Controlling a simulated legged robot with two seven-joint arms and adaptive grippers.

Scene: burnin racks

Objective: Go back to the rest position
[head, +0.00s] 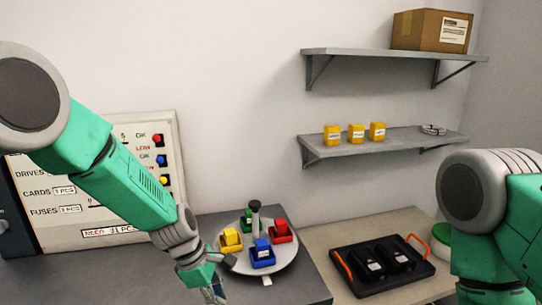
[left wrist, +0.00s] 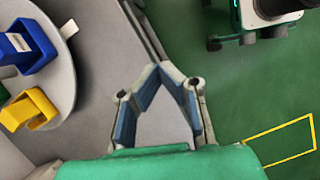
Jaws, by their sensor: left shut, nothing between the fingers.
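My left gripper (head: 214,291) hangs at the bottom of the head view, in front of and to the left of the round turntable. Part of it is cut off by the lower picture edge.
The round turntable (head: 284,268) carries yellow, blue, red and green bins. A black tray (head: 356,283) with orange handles lies to its right. A board (head: 110,215) stands behind my left arm. Wall shelves hold yellow boxes (head: 356,133) and a carton (head: 431,31).

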